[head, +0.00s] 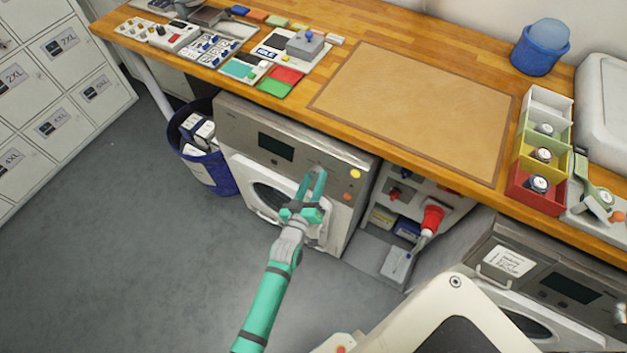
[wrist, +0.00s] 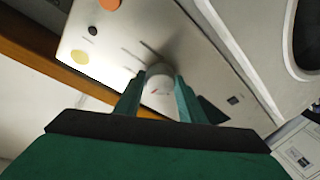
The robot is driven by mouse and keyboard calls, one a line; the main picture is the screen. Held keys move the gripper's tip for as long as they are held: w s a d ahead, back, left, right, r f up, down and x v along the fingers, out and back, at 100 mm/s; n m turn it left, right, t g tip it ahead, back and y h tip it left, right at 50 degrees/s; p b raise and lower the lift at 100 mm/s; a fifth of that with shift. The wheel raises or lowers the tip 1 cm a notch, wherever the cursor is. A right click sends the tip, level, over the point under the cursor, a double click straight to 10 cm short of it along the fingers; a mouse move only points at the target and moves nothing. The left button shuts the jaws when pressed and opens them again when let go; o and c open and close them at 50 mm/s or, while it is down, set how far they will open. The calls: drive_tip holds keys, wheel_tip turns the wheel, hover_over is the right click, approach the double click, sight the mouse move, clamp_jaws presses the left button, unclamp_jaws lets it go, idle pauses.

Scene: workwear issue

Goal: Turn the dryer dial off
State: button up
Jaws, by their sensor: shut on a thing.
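A front-loading machine (head: 232,122) stands under the bench, with a dark display (head: 276,147) and a round door on its front. I cannot read a label that says whether it is the dryer. My gripper (head: 316,184) is at its control panel, right of the display. In the wrist view my gripper (wrist: 158,92) is shut on a pale round dial (wrist: 158,82), one finger on each side. In the head view the fingers hide the dial.
A yellow button (head: 355,174) and an orange button (head: 347,196) sit on the same panel. A blue bin (head: 222,182) stands left of the machine. A second machine (head: 500,240) is at lower right. Grey floor (head: 120,250) is open at left.

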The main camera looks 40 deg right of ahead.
drive_tip(key=o, duration=1)
drive_tip(key=shift+o, duration=0.2)
drive_tip(key=shift+a, duration=0.1)
drive_tip(key=shift+s+a, duration=0.1)
drive_tip(key=shift+a, duration=0.1)
drive_tip(key=v, duration=1)
drive_tip(key=shift+s, duration=0.25)
drive_tip(key=shift+a, duration=0.1)
